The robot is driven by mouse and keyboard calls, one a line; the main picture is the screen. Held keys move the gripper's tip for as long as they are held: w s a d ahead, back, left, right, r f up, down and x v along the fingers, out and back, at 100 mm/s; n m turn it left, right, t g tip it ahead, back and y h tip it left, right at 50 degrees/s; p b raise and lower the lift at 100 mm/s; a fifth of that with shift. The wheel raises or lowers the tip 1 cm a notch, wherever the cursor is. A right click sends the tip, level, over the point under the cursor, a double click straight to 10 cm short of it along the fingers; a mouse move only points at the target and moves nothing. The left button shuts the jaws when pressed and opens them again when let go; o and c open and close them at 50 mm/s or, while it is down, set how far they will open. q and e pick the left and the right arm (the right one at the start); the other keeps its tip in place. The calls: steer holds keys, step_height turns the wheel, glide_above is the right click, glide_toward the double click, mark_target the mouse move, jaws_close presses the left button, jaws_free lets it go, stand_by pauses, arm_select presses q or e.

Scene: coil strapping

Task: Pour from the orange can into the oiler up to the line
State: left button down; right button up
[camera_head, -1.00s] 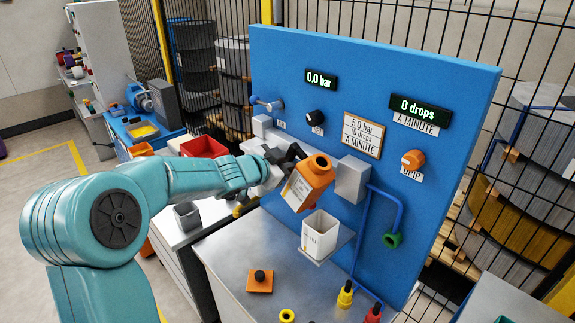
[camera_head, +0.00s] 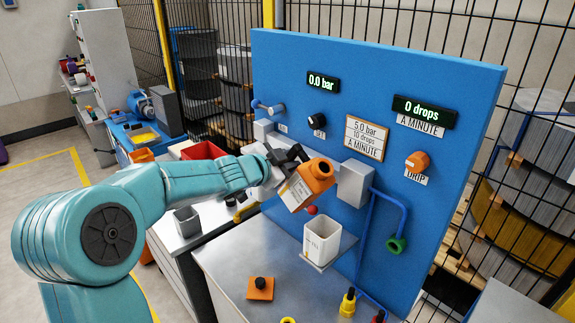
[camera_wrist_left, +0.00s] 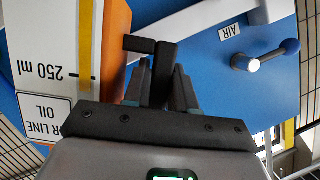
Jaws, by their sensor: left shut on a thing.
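The orange can (camera_head: 318,176) with a white label is held tilted in front of the blue panel, its round orange mouth toward the right, above the oiler. My left gripper (camera_head: 288,160) is shut on its dark handle; the left wrist view shows the fingers (camera_wrist_left: 160,85) around the handle, beside a yellow stripe and an upside-down "250 ml" mark. The oiler (camera_head: 321,240) is a white open-topped cup standing upright on a small shelf, below and slightly right of the can. No stream shows between them. The oiler's level and line are too small to read. My right gripper is out of view.
The blue panel (camera_head: 450,75) carries readouts of 0.0 bar and 0 drops, a grey block (camera_head: 354,183) and an orange drip knob (camera_head: 417,161). An orange plate (camera_head: 260,289) with a black knob lies on the grey bench (camera_head: 225,262).

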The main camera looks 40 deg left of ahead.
arm_select(q)
steer(key=shift+s+r, duration=0.1)
steer(key=shift+r, duration=0.05)
steer(key=shift+a+b, duration=0.1)
steer(key=shift+b, duration=0.5)
steer(key=shift+r+m, duration=0.3)
steer(key=shift+m, duration=0.1)
steer(key=shift+b, duration=0.3)
steer(key=shift+m+t+y+b, duration=0.3)
steer(key=shift+m+y+b, duration=0.1)
steer(key=shift+b, duration=0.45)
steer(key=shift+r, duration=0.15)
